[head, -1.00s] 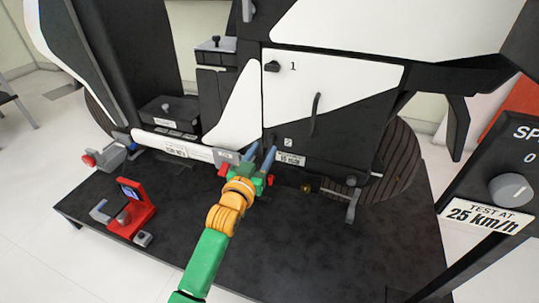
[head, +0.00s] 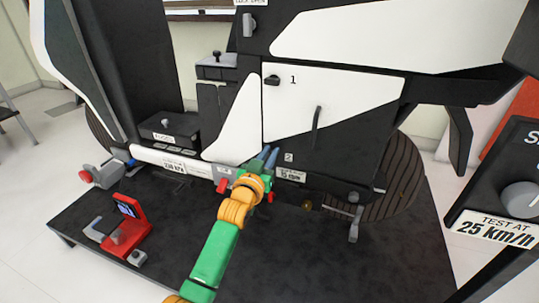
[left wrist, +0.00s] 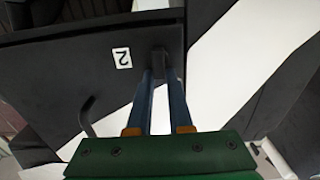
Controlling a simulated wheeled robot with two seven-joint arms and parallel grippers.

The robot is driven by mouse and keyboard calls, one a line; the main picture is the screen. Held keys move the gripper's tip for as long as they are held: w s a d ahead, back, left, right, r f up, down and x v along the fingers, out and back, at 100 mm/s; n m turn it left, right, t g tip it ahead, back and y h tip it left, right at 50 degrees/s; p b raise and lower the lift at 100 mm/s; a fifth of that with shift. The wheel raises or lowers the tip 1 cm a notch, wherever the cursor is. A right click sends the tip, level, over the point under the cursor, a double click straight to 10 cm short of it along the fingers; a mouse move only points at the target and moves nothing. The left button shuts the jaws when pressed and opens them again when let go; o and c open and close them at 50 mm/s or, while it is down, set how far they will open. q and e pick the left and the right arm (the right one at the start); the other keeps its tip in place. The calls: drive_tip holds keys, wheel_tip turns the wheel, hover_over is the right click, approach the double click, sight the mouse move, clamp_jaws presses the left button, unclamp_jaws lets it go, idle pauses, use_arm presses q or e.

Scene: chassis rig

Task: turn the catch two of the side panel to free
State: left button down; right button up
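The side panel (head: 350,105) is white and black and stands upright on the machine. Catch one (head: 271,80) is a dark knob beside the label 1. Catch two (left wrist: 160,61) is a dark knob beside the label 2 in the left wrist view; in the head view it is mostly hidden behind my fingers. My left gripper (head: 268,157) is at the lower left corner of the panel. In the left wrist view its blue fingers (left wrist: 160,85) lie on both sides of catch two, narrowed to about its width. My right gripper is not in view.
A curved dark handle (head: 316,128) sticks out of the panel. A red device (head: 127,227) and a grey clamp stand on the dark platform (head: 310,250) at left. A control post with a grey knob (head: 520,199) stands at right.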

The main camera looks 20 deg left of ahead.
use_arm(q)
drive_tip(key=shift+f, duration=0.15)
drive_tip(key=shift+d+f+m+p, duration=0.3)
drive_tip(key=shift+m+p, duration=0.1)
drive_tip(key=shift+m, duration=2.55)
drive_tip(key=shift+d+f+m+p, duration=0.25)
drive_tip(key=shift+m+p, duration=0.2)
drive_tip(key=shift+m, duration=2.55)
drive_tip(key=shift+d+f+m+p, duration=0.2)
drive_tip(key=shift+f+m+p, duration=0.15)
drive_tip(key=shift+m, duration=2.6)
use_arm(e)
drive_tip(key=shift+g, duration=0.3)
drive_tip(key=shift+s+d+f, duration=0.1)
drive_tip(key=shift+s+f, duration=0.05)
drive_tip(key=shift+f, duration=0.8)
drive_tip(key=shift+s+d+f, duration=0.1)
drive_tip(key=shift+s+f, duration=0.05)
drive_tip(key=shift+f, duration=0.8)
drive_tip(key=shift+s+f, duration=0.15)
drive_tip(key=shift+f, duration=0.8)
use_arm(q)
drive_tip(key=shift+r, duration=0.1)
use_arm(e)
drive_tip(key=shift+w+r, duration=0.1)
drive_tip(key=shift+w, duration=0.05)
